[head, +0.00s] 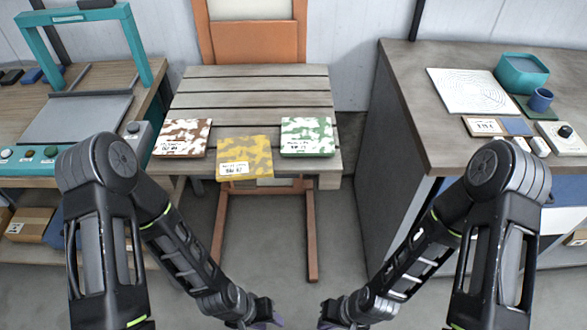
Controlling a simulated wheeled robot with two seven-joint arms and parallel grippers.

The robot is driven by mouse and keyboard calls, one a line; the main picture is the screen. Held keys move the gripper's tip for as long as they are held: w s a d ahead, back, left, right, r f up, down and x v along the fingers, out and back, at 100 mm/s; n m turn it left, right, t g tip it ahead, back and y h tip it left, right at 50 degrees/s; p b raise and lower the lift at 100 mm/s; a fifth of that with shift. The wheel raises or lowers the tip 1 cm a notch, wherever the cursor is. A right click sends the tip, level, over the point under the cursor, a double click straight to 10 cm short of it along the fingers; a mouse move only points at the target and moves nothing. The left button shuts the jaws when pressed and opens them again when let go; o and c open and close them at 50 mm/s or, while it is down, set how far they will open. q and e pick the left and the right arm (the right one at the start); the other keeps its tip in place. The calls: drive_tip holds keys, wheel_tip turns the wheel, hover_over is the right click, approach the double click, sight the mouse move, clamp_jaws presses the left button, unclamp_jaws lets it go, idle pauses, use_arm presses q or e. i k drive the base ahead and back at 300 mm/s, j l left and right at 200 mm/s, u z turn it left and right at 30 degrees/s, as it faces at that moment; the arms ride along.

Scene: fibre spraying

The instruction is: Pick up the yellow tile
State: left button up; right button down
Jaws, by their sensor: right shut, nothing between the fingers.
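The yellow tile (244,153) has a mottled yellow pattern and a white label. It lies at the front middle of the slatted wooden table (255,88), its near part reaching past the front edge. My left gripper (268,316) is low at the bottom edge of the head view, below and apart from the tile; its fingers are mostly cut off, so its opening is unclear. My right gripper (328,318) is also at the bottom edge, to the right, shut and empty, well away from the tile.
A brown-patterned tile (183,136) lies left of the yellow one and a green-patterned tile (307,136) right of it. A teal-framed machine (140,45) stands left. A grey cabinet (410,75) with boxes and cups stands right. The table's back is clear.

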sight(244, 158)
drive_tip(key=k+l, duration=0.1)
drive_tip(key=l, duration=0.45)
drive_tip(key=k+l, duration=0.1)
drive_tip(key=l, duration=0.5)
drive_tip(key=k+l, duration=0.1)
drive_tip(key=l, duration=0.45)
